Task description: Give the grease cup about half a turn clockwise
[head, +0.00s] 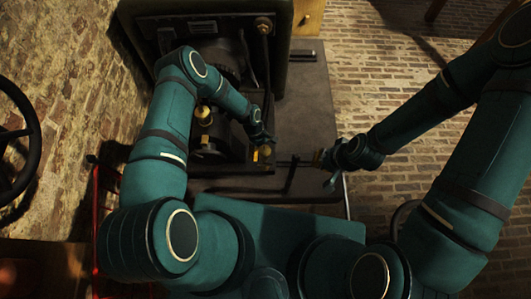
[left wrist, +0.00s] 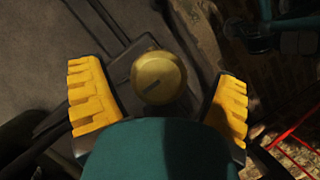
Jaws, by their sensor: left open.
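The grease cup (left wrist: 158,78) is a round brass cap with a short dark mark on its top, seen from above in the left wrist view. My left gripper (left wrist: 160,92) is open, with one yellow finger on each side of the cap. Gaps show between the cap and both fingers. In the head view my left gripper (head: 264,152) is at the right side of the dark machine, and I cannot make out the cup clearly there. My right gripper (head: 321,158) is further right, apart from the machine; its finger opening is too small to tell.
The dark machine (head: 215,55) stands on a grey base plate (head: 305,100). A brass fitting (head: 204,114) stands on it, left of my left gripper. A dark upright lever (head: 291,175) is between my grippers. A black handwheel (head: 30,140) is at far left. Brick floor (head: 400,60) lies right.

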